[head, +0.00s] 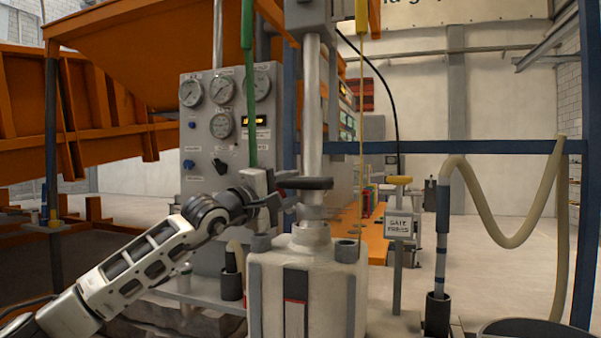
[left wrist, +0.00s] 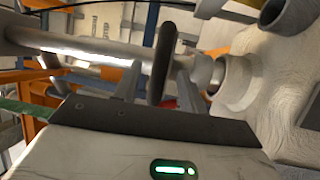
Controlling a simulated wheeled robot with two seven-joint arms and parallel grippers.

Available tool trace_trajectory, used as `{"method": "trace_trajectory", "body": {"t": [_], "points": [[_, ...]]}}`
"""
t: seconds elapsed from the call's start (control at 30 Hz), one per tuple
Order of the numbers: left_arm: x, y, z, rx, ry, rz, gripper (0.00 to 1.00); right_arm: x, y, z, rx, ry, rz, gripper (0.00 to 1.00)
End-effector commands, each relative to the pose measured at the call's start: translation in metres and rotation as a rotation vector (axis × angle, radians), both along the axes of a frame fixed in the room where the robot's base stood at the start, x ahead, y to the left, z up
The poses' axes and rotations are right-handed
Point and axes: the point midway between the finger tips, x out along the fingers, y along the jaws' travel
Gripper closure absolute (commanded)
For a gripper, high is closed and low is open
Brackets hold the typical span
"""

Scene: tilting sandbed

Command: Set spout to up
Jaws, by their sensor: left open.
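My left gripper (head: 281,192) reaches in from the left to a dark handwheel or lever (head: 306,183) on a vertical metal pipe (head: 312,110) above a white tank (head: 325,285). In the left wrist view, the dark rounded handle (left wrist: 161,50) lies between the two fingers, which are open around it. I cannot tell whether they touch it. The pipe (left wrist: 90,52) and its pale fitting (left wrist: 238,82) show sideways there. No part is clearly labelled as the spout. My right gripper is not in view.
A grey gauge panel (head: 205,155) stands behind my left arm. A green rod (head: 249,90) and a yellow rod (head: 361,130) hang close to the pipe. A small sign post (head: 398,226), a beige hose (head: 490,225) and a blue frame (head: 585,190) stand to the right.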

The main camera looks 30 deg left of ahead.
Motion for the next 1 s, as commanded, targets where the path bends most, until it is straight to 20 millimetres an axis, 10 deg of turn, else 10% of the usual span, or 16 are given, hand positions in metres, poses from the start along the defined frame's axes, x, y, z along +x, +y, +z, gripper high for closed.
{"method": "trace_trajectory", "body": {"t": [0.6,0.77,1.0], "points": [[0.035,-0.006,0.006,0.000,-0.001,-0.001,0.59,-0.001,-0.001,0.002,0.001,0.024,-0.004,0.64],[0.035,-0.006,0.006,0.000,-0.001,-0.001,1.00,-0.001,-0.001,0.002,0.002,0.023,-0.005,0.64],[0.035,-0.006,0.020,0.000,-0.003,0.000,1.00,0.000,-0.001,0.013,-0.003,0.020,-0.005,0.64]]}}
